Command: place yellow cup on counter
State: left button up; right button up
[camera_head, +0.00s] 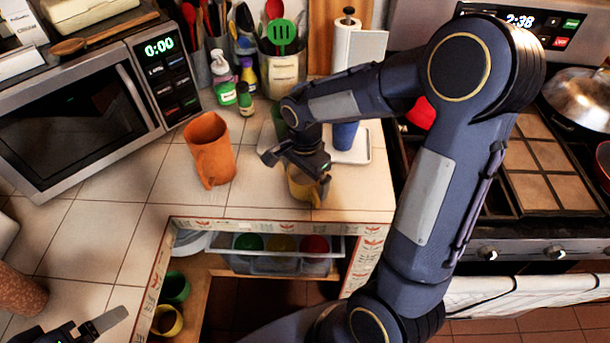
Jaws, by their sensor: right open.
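A yellow cup (304,192) stands on the tiled counter (258,190) near its front edge. My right gripper (297,165) is open just above and behind the cup's rim and hides part of it. I cannot tell whether its fingers touch the cup. My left gripper (98,325) shows only in part at the bottom left, far from this cup. One of its fingers is visible, so its opening cannot be judged. Another yellow cup (167,321) sits on the shelf below the counter.
An orange pitcher (210,150) stands left of the yellow cup. A blue cup (345,134) is on a white tray (357,153) behind it. The microwave (85,117) is at left, the stove (535,160) at right. Bare tiles lie at left front.

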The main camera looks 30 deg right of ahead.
notch_tip(320, 180, up, 12)
jog(key=s+a+n+t+y, duration=0.2)
jog(key=s+n, duration=0.4)
jog(key=s, duration=0.2)
jog(key=s+a+f+n+t+y, duration=0.1)
jog(key=s+a+n+t, duration=0.1)
jog(key=s+n, duration=0.5)
jog(key=shift+s+t+y, duration=0.4)
jog(key=shift+s+t, duration=0.4)
jog(key=shift+s, duration=0.25)
